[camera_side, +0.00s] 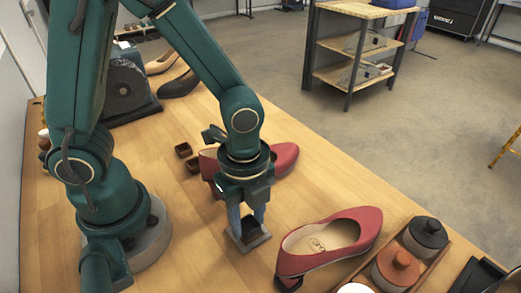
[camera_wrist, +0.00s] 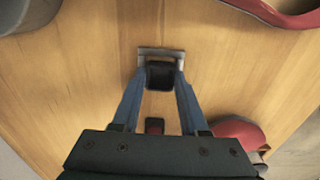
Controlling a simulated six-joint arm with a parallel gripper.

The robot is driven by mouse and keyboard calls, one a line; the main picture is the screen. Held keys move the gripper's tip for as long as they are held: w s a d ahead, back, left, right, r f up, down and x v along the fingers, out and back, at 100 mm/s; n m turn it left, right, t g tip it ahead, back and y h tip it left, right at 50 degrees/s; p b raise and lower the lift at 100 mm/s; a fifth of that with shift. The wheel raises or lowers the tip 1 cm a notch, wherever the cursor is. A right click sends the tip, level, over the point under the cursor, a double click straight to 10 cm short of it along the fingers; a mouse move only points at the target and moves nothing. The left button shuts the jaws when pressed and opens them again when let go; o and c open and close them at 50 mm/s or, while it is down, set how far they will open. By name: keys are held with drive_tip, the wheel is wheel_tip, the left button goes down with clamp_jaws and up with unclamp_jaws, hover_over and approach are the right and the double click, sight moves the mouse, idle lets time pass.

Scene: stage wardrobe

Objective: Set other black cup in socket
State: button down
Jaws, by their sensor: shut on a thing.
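My gripper (camera_side: 248,226) points straight down and is shut on a small black cup (camera_wrist: 160,77) between its two blue-grey fingers. The cup also shows between the fingertips in the side view (camera_side: 249,228). The socket (camera_side: 254,245), a square grey metal frame on the bench, is directly below the fingertips. In the wrist view only the socket's far rim and sides (camera_wrist: 160,52) show around the cup. The cup is over or in the socket; I cannot tell whether it touches the bottom. The fingers hide the cup's sides.
Two small dark square cups (camera_side: 183,150) stand behind my gripper, beside a red shoe (camera_side: 285,158). Another red shoe (camera_side: 335,240) lies close on the right. Beyond it is a wooden tray (camera_side: 432,268) with lidded pots. The bench left of the socket is clear.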

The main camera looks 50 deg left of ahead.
drive_tip(key=shift+f, duration=0.4)
drive_tip(key=shift+c, duration=1.8)
unclamp_jaws()
drive_tip(key=shift+w, duration=0.1)
drive_tip(key=shift+r, duration=3.55)
